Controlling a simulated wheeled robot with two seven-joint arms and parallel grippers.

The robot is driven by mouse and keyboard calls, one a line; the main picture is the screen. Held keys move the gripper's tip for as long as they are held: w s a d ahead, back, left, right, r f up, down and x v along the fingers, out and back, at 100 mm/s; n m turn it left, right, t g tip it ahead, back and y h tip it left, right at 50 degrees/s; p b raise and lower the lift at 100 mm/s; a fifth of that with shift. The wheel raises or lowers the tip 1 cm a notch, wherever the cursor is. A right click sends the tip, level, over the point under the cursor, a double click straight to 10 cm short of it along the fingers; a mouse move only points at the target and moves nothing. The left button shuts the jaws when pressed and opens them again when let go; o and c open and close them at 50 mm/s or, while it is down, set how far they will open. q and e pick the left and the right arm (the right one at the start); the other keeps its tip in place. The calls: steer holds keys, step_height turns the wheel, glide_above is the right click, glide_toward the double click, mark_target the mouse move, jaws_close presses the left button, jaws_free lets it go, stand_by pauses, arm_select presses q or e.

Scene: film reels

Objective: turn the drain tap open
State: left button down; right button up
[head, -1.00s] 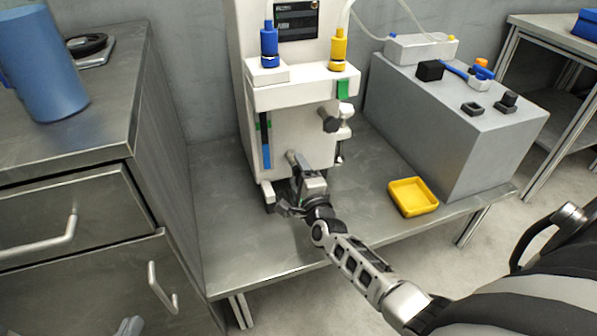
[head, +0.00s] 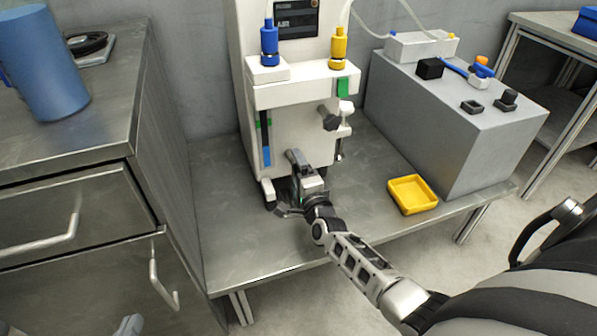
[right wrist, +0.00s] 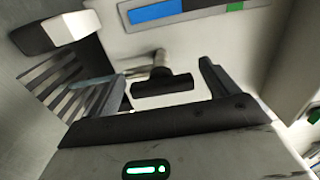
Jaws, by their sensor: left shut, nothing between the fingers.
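A white machine (head: 290,130) stands on the metal bench. The drain tap (right wrist: 162,86), a black crossbar handle on a metal stem, shows low on its front in the right wrist view, below a blue and green strip. My right gripper (head: 300,178) is close to the machine's lower front and hides the tap in the head view. Its fingers (right wrist: 165,85) are open in the right wrist view, with the handle between them and gaps visible at both sides. A small part of my left gripper (head: 128,326) shows at the bottom left edge, shut and empty, far from the tap.
A yellow tray (head: 412,195) lies on the metal bench (head: 235,255), right of my right arm. A grey block (head: 440,140) with small fittings stands behind it. Another black knob (head: 330,122) sits higher on the machine. A metal cabinet (head: 75,150) stands at the left.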

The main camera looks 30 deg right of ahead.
steer(key=shift+s, duration=0.25)
arm_select(q)
steer(key=f+g+p, duration=0.1)
steer(key=p, duration=0.1)
steer(key=a+f+g+y+p, duration=0.1)
steer(key=f+p, duration=0.1)
steer(key=shift+a, duration=0.1)
arm_select(e)
steer(key=v, duration=1.5)
steer(key=shift+s, duration=0.25)
arm_select(q)
steer(key=shift+r, duration=0.1)
